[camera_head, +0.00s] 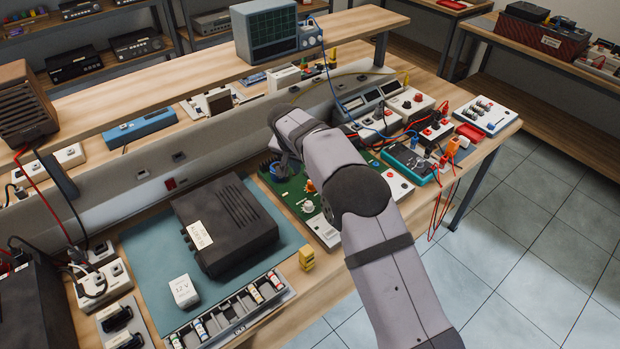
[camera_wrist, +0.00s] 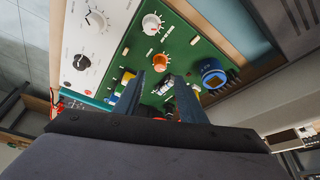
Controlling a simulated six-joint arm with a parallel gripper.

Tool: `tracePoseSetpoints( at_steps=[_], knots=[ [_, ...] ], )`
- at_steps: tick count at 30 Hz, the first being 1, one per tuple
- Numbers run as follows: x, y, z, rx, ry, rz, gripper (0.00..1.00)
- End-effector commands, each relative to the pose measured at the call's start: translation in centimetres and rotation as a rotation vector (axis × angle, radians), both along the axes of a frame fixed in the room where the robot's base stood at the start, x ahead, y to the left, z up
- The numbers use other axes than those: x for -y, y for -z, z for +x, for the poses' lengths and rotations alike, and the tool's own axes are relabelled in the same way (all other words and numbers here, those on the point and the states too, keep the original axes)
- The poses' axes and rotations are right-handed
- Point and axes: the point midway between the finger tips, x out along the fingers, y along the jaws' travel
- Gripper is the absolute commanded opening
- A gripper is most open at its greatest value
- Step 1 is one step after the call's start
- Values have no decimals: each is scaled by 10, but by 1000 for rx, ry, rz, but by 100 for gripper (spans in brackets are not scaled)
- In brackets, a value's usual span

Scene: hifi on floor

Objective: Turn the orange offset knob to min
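The orange knob (camera_wrist: 160,62) sits on a green circuit board (camera_wrist: 205,50) in the wrist view, just past my fingertips and roughly centred between them. It also shows in the head view (camera_head: 310,186), beside my arm. My gripper (camera_wrist: 159,80) is open, its two dark fingers apart with the knob not between them. I cannot read the knob's pointer or any min mark.
A white knob (camera_wrist: 151,24) and a blue round part (camera_wrist: 213,74) stand near the orange knob. A white panel (camera_wrist: 110,45) with knobs adjoins the board. A black box (camera_head: 225,222) lies on a blue mat (camera_head: 150,255) to the left. Instruments and cables crowd the right.

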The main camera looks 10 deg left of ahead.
Motion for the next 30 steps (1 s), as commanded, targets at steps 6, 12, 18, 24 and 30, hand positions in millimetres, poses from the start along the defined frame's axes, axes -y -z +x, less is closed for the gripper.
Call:
tracePoseSetpoints(
  at_steps=[6, 12, 18, 24, 30],
  knots=[
    [1, 7, 3, -2, 0, 0, 37],
    [5, 27, 11, -3, 1, 0, 37],
    [7, 48, 19, -3, 1, 1, 37],
    [9, 62, 24, -2, 1, 2, 37],
    [9, 68, 26, -2, 1, 2, 37]
  ],
)
